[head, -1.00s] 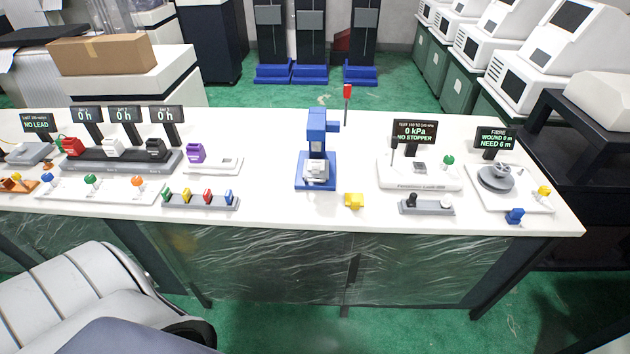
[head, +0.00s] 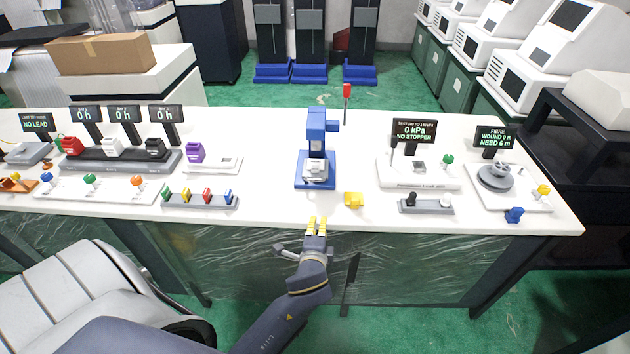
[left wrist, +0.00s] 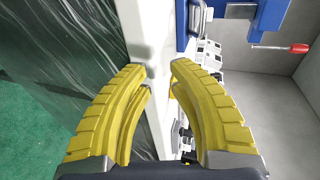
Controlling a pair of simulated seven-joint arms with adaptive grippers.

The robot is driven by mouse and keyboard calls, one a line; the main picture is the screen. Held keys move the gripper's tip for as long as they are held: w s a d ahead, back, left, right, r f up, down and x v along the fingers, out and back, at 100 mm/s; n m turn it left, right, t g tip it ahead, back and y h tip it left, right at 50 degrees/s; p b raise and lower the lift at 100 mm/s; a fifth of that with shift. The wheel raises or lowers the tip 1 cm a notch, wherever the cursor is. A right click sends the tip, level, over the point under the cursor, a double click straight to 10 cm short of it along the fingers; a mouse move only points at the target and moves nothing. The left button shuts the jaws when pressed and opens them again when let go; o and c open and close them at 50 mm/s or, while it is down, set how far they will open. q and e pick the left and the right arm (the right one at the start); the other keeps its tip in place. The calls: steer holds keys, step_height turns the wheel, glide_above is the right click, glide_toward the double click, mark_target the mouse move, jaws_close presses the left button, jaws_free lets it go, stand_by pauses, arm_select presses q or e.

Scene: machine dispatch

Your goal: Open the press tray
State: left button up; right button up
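The blue press (head: 317,135) stands upright at the middle of the white table, with a red-tipped lever (head: 347,91) behind it to the right. A pale grey tray-like part (head: 317,170) sits low on its blue base. My left gripper (head: 317,220) is in front of the table's front edge, below and apart from the press. Its yellow fingers are apart with nothing between them in the left wrist view (left wrist: 163,68). That view also shows part of the blue press (left wrist: 268,22) and the red lever end (left wrist: 299,48). My right gripper is not in view.
A yellow block (head: 354,200) lies right of the press, near the front edge. A rack of coloured pieces (head: 200,201) stands to the left, a two-knob panel (head: 426,206) to the right. The table (head: 270,205) is bare just left of the press.

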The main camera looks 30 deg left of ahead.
arm_select(q)
step_height(320, 180, up, 6)
steer(key=a+r+y, duration=0.1)
glide_toward(315, 179)
steer(key=shift+t, duration=0.4)
steer(key=x, duration=0.7)
steer(key=f+x, duration=0.1)
steer(key=x, duration=0.2)
steer(key=shift+a+f, duration=0.1)
steer(key=shift+a, duration=0.05)
jaws_close()
